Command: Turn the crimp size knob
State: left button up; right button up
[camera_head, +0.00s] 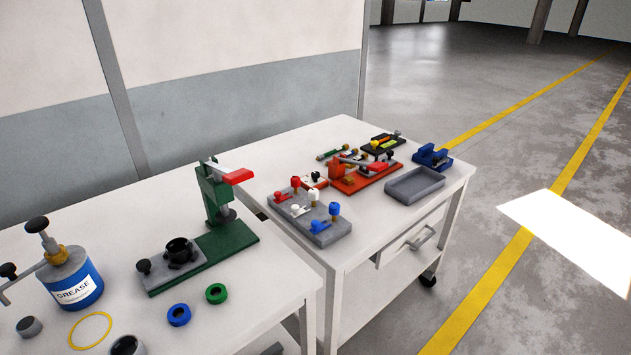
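An orange-red bench tool (366,178) sits on the right-hand table. It has a long grey lever with a red part and a dark round knob (389,155) at its right end. I cannot tell whether this is the crimp size knob, and no size marking is readable at this distance. Neither of my grippers shows in the head view.
Right table (300,150): grey block with coloured pegs (318,229), grey tray (415,186), blue vise-like tool (432,157). Left table (225,318): green press (228,240), blue grease can (75,283), blue ring (178,315), green ring (216,293). Floor at right is open.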

aim_at(314, 175)
jog(key=i+l, duration=0.1)
jog(key=i, duration=0.9)
jog(key=k+l, duration=0.1)
jog(key=l, duration=0.55)
jog(key=j+z, duration=0.05)
